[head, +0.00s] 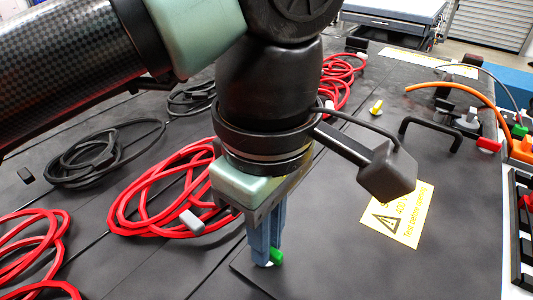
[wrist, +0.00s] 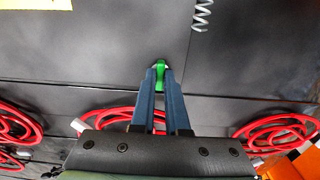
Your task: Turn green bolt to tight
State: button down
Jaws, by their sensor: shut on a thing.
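The green bolt (head: 278,257) shows at the fingertips of my gripper in the head view, low on the dark pack lid (head: 330,265). It also shows in the wrist view (wrist: 160,78), between the two blue-grey fingers. My gripper (head: 266,258) points straight down and is shut on the green bolt; it also shows in the wrist view (wrist: 161,68). A small white patch shows under the fingertips. The fingers hide part of the bolt, and I cannot tell how far it is turned.
A yellow warning label (head: 402,214) lies right of my gripper. A black handle (head: 430,132) stands up from the lid behind it. Red cable coils (head: 160,200) and a black coil (head: 95,155) lie to the left. A yellow bolt (head: 375,107) stands farther back.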

jog(key=c, duration=0.9)
grip_release()
notch_tip(320, 180, up, 13)
jog(key=shift+r+p, duration=0.1)
jog(key=shift+p, duration=0.7)
jog(key=shift+s, duration=0.1)
